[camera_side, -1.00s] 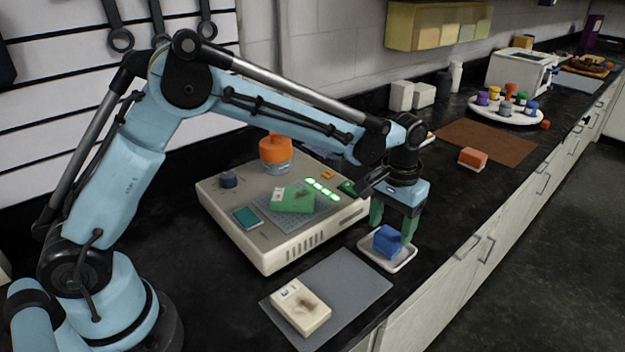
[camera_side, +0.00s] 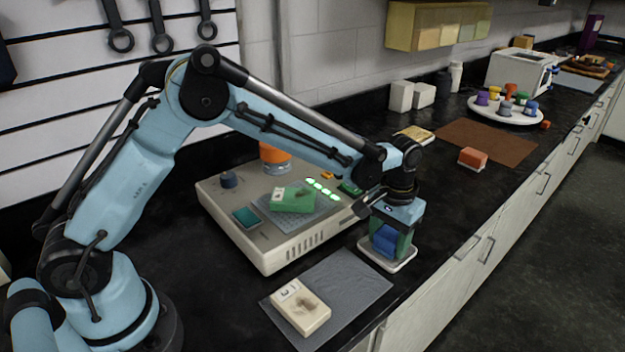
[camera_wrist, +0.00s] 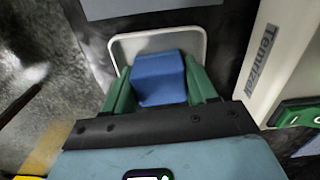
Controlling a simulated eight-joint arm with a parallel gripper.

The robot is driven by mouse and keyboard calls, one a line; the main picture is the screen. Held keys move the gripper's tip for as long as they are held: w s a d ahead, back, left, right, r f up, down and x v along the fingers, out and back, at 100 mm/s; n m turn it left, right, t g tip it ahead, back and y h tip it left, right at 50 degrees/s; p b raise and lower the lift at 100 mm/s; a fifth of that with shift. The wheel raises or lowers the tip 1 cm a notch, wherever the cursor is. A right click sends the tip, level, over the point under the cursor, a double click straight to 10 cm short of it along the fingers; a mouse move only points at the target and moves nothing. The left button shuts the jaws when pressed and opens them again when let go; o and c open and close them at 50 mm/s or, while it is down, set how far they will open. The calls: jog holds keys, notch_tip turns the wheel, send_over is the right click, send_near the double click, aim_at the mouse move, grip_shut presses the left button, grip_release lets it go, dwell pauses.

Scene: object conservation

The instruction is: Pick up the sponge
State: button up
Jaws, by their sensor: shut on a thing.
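The blue sponge (camera_side: 385,241) sits in a small white tray (camera_side: 403,262) on the black counter, right of the grey machine. My gripper (camera_side: 389,238) is lowered over the tray, with its green fingers on either side of the sponge. In the wrist view the blue sponge (camera_wrist: 159,78) lies between the two green fingers, and the white tray (camera_wrist: 122,52) surrounds it. My gripper (camera_wrist: 161,88) is shut on the sponge. The sponge appears to be still in the tray; I cannot tell whether it touches the bottom.
The machine (camera_side: 262,259) with a green block (camera_side: 292,200) on top stands close left of the tray. A grey mat (camera_side: 350,280) with a cream block (camera_side: 301,307) lies in front. An orange block (camera_side: 473,157) sits behind, by a brown mat (camera_side: 500,140). The counter edge is close right.

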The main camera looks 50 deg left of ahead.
aim_at(390, 233)
jog(key=shift+r, duration=0.65)
notch_tip(390, 233, up, 3)
jog(key=shift+f, duration=0.15)
jog(key=s+d+r, duration=0.7)
jog(key=s+d, duration=0.1)
jog(key=shift+s, duration=0.15)
jog(key=shift+d, duration=0.1)
